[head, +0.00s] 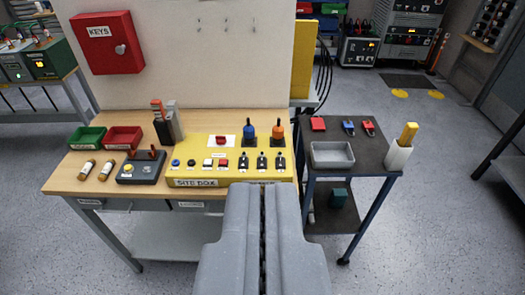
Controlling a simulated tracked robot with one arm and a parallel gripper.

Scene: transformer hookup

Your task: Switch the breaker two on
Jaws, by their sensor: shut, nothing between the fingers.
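The yellow site box (186,172) sits on the front right of the wooden bench. Three black toggle switches stand in a row at its right end: a left one (247,161), a middle one (262,162) and a right one (280,162). Breaker two is probably the middle one, but their labels are too small to read. I cannot tell clearly which way each lever is set. My gripper (262,187) is shut and empty. It points toward the box and appears just below the switches in the picture, hiding part of the box's front right edge.
Blue (249,132) and orange (277,130) knobbed parts stand behind the switches. A red switch (221,140) and several buttons are to the left. A grey tester (140,168) lies further left. A dark side table (372,153) with a grey tray stands right.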

